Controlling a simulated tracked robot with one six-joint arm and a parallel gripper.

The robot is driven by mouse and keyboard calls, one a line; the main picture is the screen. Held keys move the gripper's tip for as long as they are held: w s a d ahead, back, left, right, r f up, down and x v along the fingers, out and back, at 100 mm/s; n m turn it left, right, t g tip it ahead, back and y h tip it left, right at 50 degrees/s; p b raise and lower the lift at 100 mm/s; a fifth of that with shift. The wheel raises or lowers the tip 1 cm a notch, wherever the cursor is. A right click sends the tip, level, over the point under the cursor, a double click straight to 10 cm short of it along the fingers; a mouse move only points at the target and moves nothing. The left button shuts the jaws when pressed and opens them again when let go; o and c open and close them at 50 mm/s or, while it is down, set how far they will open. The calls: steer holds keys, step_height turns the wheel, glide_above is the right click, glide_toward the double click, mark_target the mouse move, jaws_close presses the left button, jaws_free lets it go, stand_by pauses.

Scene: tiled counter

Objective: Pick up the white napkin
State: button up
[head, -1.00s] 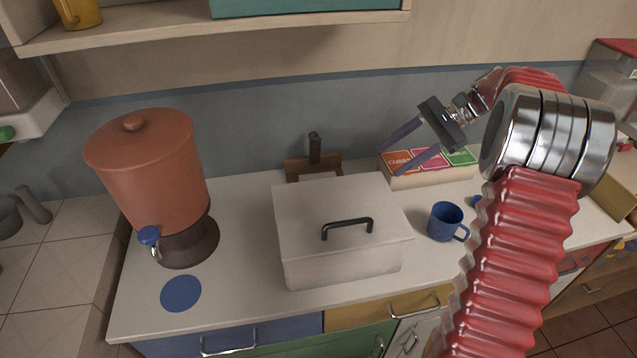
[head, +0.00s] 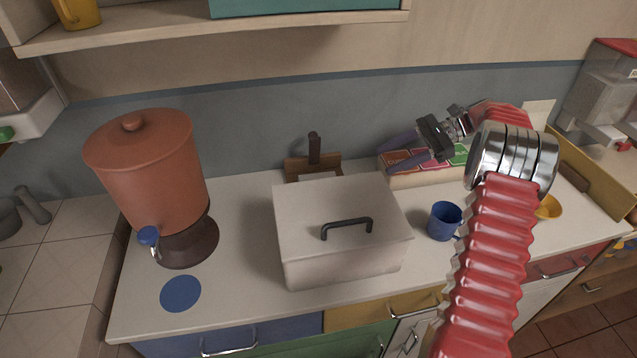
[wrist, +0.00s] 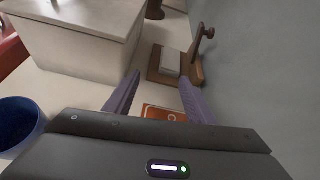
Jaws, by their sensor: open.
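The white napkin (wrist: 170,62) lies as a small stack in a brown wooden holder (wrist: 195,72) with an upright arm, seen in the wrist view. In the head view, only a thin strip of the napkin (head: 320,176) shows behind the white lidded box, in front of the holder's back (head: 301,167). My gripper (head: 386,155) is open and empty, to the right of the holder, above the carton with coloured panels. In the wrist view, the holder appears beyond my two purple fingers (wrist: 160,78).
The white box (head: 340,255) with a black handle stands in front of the holder. The coloured carton (head: 460,160) lies under my gripper. A blue mug (head: 443,221) stands to the box's right, and a terracotta dispenser (head: 150,170) to the left. The wall is close behind.

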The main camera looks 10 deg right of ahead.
steer(key=shift+m+g, duration=0.3)
steer(key=shift+m, duration=0.4)
steer(key=w+a+f, duration=0.1)
steer(key=a, duration=0.1)
steer(key=w+a, duration=0.1)
steer(key=w, duration=0.1)
steer(key=w+a+f, duration=0.1)
steer(key=a, duration=0.1)
steer(key=shift+w+a+f, duration=0.15)
steer(key=shift+a+f, duration=0.15)
steer(key=shift+f, duration=0.05)
steer(key=shift+y, duration=0.3)
steer(key=shift+x, duration=4.3)
steer(key=shift+x, duration=2.6)
steer(key=c, duration=0.7)
